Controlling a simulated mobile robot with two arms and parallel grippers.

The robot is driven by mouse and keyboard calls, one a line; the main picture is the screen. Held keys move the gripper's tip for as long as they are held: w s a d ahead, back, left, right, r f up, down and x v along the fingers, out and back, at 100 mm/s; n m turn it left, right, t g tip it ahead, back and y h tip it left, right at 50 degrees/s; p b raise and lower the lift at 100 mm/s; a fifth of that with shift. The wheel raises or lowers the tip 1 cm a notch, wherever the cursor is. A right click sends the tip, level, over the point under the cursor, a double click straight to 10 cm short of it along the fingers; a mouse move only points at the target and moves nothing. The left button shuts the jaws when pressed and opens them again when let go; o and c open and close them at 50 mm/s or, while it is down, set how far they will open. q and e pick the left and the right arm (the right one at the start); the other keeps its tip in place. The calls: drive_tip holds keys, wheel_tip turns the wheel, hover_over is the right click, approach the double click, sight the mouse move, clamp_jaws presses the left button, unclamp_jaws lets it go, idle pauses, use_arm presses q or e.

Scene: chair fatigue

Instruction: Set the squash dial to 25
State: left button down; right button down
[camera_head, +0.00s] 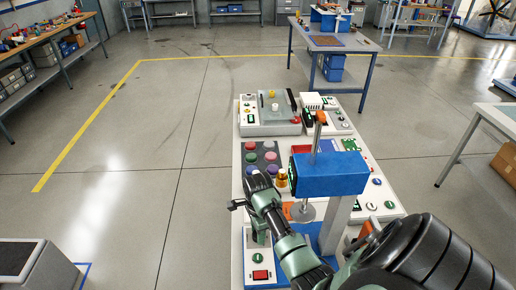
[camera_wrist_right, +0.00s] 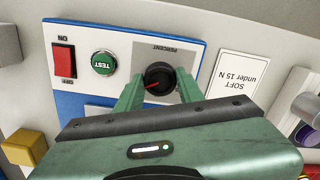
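In the right wrist view, the squash dial (camera_wrist_right: 158,77) is a round black knob with a red pointer, on a grey plate that reads PERCENT upside down. The pointer lies toward the left of the picture, tilted slightly down. Its scale numbers cannot be read. My right gripper (camera_wrist_right: 159,88) has its two green fingers apart, one on each side of the dial. I cannot tell whether they touch it. In the head view my right arm covers the dial, above the panel's green button (camera_head: 258,258) and red switch (camera_head: 260,275). My left gripper is not in view.
Near the dial are a green TEST button (camera_wrist_right: 103,62), a red rocker switch (camera_wrist_right: 64,60) and a SOFT card (camera_wrist_right: 240,80). A blue press head (camera_head: 330,174) on a post stands just right of my right arm. Open floor (camera_head: 130,200) lies to the left.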

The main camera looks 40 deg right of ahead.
drive_tip(key=shift+n, duration=0.6)
drive_tip(key=n, duration=1)
drive_tip(key=shift+d, duration=0.1)
drive_tip(key=n, duration=0.6)
drive_tip(key=shift+n, duration=0.4)
drive_tip(key=n, duration=0.5)
drive_tip(key=shift+n, duration=0.4)
